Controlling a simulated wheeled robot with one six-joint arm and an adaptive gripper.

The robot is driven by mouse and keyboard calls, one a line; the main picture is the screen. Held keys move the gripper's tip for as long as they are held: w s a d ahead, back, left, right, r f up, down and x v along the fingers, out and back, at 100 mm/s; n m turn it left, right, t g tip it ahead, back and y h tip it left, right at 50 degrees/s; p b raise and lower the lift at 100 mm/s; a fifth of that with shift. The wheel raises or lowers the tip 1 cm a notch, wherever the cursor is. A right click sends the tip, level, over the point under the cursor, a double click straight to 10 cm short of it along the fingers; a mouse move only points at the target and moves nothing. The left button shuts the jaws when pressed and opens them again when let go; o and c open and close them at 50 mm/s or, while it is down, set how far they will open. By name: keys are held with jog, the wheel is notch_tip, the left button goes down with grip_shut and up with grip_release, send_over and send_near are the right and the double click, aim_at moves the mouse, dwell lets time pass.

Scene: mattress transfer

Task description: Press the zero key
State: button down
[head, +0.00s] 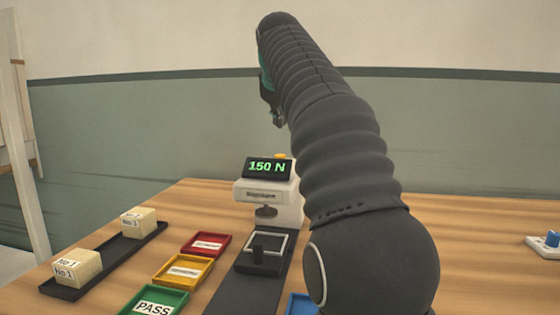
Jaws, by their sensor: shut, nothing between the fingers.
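A white measuring device (267,198) stands on the wooden table in the head view, and its dark display (267,167) reads 150 N in green. An orange key (281,156) shows just above the display's top edge; no lettering can be read on it, so I cannot tell whether it is the zero key. My gripper (277,119) is above and behind the display in the picture, apart from the device. It is small here and partly hidden by my dark ribbed arm. It is shut and empty.
A black fixture (263,262) stands before the device. Red (206,244), yellow (183,270) and green PASS (154,302) trays lie left of it. A black rack (115,256) holds labelled blocks. A white base with a blue knob (552,239) is far right. My arm hides the table's middle.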

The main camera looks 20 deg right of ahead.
aim_at(279, 156)
jog(key=shift+f+b, duration=2)
jog(key=shift+f, duration=0.65)
jog(key=shift+f, duration=0.1)
jog(key=shift+f, duration=0.3)
jog(key=shift+f+b, duration=0.8)
jog(key=shift+f, duration=0.15)
dwell(0.4)
jog(key=shift+r, duration=0.1)
jog(key=shift+r+p, duration=1.25)
jog(key=shift+p, duration=0.2)
notch_tip(279, 156, up, 5)
jog(key=p, duration=0.5)
